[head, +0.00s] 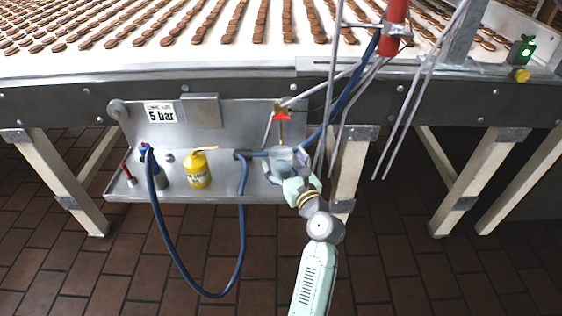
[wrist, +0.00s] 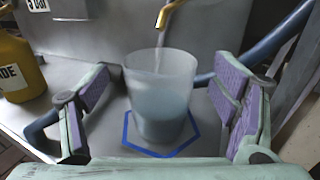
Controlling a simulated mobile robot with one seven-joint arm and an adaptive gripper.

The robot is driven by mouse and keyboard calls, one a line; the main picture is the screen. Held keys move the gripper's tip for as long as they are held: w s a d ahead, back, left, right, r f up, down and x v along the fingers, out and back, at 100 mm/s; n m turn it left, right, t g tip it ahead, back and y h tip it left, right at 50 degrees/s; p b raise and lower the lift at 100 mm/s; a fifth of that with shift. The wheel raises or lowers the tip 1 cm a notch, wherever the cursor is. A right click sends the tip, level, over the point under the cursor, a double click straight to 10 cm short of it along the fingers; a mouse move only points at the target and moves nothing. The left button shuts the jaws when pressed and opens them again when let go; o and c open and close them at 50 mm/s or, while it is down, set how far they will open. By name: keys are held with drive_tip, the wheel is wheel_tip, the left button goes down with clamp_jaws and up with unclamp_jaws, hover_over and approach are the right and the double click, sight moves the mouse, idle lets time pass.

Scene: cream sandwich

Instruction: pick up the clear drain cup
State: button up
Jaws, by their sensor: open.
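The clear drain cup (wrist: 160,98) stands upright on the metal shelf, inside a blue outline, in the wrist view. It holds pale bluish liquid in its lower part. A brass spout (wrist: 168,14) is above it, with a faint stream below the spout. My gripper (wrist: 165,110) is open, with one purple-padded finger to the left of the cup and one to the right, both apart from it. In the head view the cup (head: 281,156) shows between my gripper's (head: 283,167) fingers, partly hidden, below a red-handled valve (head: 281,116).
A yellow bottle (head: 198,170) stands left on the shelf (head: 225,191); it also shows in the wrist view (wrist: 18,65). A blue hose (head: 240,225) loops below the shelf. Grey cables (head: 335,90) and a table leg (head: 350,165) are close on the right.

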drive_tip(key=shift+x, duration=1.25)
drive_tip(key=shift+c, duration=0.5)
drive_tip(key=c, duration=1.3)
drive_tip(key=shift+o, duration=0.2)
drive_tip(key=shift+r, duration=0.2)
